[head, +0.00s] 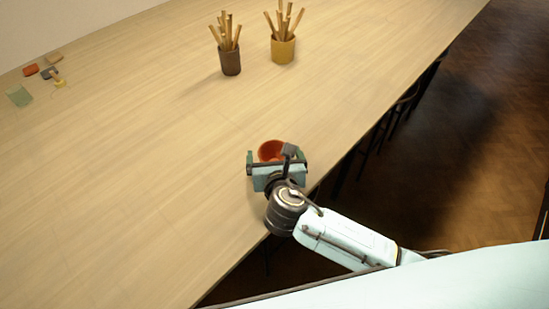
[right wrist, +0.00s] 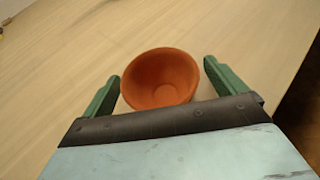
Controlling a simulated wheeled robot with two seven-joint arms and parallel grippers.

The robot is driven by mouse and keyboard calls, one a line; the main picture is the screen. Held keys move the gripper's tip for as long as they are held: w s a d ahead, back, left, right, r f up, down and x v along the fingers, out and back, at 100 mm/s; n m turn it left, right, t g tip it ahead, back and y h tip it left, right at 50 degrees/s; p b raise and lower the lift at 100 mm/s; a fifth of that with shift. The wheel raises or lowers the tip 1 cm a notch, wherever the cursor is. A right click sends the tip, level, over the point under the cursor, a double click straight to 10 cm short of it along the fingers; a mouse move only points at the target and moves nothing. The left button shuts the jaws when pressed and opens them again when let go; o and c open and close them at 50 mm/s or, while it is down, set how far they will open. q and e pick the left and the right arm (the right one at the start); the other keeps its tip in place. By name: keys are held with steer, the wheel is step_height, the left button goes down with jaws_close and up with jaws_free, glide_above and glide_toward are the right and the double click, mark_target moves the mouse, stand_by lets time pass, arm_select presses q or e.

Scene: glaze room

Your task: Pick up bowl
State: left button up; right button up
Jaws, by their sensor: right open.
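An orange-red bowl (head: 270,149) stands upright on the light wooden table (head: 150,150), near the table's right edge. My right gripper (head: 276,157) is right at the bowl and partly covers it in the head view. In the right wrist view the bowl (right wrist: 160,79) sits between the two green fingers of my open right gripper (right wrist: 160,84), closer to the left finger. A gap shows between the bowl and each finger. The lower edge of the bowl is partly hidden by the gripper body. My left gripper is not in view.
A brown cup (head: 230,62) and a yellow cup (head: 283,49), both holding wooden sticks, stand at the back of the table. Small colored blocks (head: 46,73) and a green piece (head: 19,96) lie at the far left. The table's middle is clear. Stools (head: 403,100) stand under the right edge.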

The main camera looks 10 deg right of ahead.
steer(key=shift+w+f, duration=0.1)
steer(key=shift+w, duration=0.1)
steer(key=c, duration=1.1)
